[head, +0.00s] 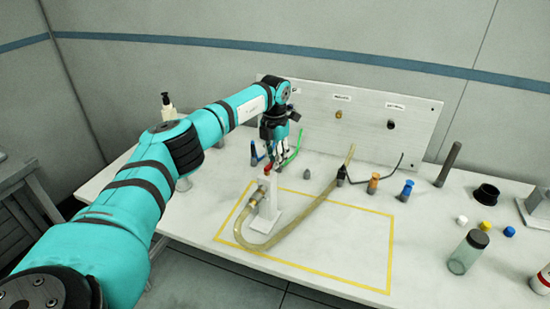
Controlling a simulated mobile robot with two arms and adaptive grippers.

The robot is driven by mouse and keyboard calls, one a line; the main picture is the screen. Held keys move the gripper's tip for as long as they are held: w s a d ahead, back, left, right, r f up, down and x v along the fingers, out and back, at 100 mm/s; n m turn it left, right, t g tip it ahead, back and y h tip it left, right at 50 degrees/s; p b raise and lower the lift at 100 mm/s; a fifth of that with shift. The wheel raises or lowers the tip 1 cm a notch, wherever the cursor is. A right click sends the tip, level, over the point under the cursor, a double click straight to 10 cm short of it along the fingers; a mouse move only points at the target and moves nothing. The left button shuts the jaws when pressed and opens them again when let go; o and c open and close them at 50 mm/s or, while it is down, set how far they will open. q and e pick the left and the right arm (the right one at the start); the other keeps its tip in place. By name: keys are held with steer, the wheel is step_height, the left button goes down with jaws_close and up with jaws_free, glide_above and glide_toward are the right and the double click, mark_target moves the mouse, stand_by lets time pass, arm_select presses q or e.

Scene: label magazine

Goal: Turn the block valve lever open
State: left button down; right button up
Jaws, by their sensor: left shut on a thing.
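A block valve (262,198) with a brass-coloured fitting stands on a white upright stand inside the yellow outline on the bench. A small red part, which looks like its lever (267,169), shows at the top of the stand. My left gripper (274,161) points down from above and is shut at this red part. The fingers hide some of it, so the lever's exact angle cannot be told. My right gripper is not in view.
A clear yellowish hose (312,215) loops from the stand to the back panel (360,118). Blue and green parts stand just behind my left gripper. Orange (373,183) and blue (407,190) fittings, a clear jar (468,252) and coloured caps are at right. The outlined area's right half is clear.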

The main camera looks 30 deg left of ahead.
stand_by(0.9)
arm_select(q)
steer(key=c, duration=1.3)
jaws_free()
steer(key=shift+r, duration=0.1)
step_height(320, 180, up, 12)
steer(key=shift+f, duration=0.1)
